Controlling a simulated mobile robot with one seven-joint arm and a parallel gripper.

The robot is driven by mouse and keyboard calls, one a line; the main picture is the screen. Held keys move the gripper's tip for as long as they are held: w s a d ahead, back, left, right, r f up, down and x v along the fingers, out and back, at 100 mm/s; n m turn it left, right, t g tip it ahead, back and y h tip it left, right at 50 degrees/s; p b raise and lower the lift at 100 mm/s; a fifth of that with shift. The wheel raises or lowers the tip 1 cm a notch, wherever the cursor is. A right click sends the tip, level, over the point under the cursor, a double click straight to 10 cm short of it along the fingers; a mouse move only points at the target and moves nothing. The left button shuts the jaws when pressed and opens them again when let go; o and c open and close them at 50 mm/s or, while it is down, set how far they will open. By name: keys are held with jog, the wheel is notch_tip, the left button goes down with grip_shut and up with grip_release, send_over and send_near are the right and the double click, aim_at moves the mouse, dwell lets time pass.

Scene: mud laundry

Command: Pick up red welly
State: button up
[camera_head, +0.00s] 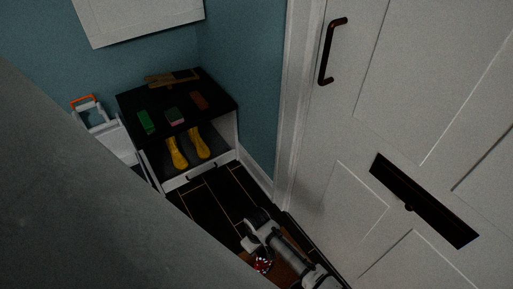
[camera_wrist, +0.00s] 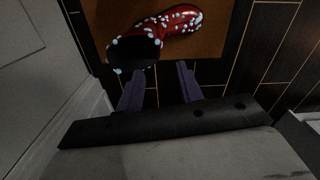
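The red welly (camera_wrist: 178,22) has pale spots and a dark open top. It lies on its side on a brown mat (camera_wrist: 212,45) in the wrist view, its opening turned toward my gripper. In the head view only a small part of the red welly (camera_head: 263,265) shows beside my arm. My gripper (camera_wrist: 162,80) is open, its two purple fingers apart with nothing between them. The fingertips are close to the welly's opening in the picture; I cannot tell whether they touch it.
A white door (camera_head: 350,120) with a dark handle stands at the right. A dark-topped cabinet (camera_head: 180,88) at the back holds small items on top and yellow wellies (camera_head: 187,149) on its shelf. A white folded item with an orange handle (camera_head: 84,100) stands left. Dark floor (camera_head: 215,195) lies clear between.

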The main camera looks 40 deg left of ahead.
notch_tip(320, 180, down, 7)
jog(key=shift+r+b, duration=0.15)
jog(key=shift+b, duration=0.3)
jog(key=shift+d+f, duration=0.15)
jog(key=shift+f, duration=1.2)
jog(key=shift+d+f, duration=0.1)
jog(key=shift+f, duration=1.2)
grip_shut()
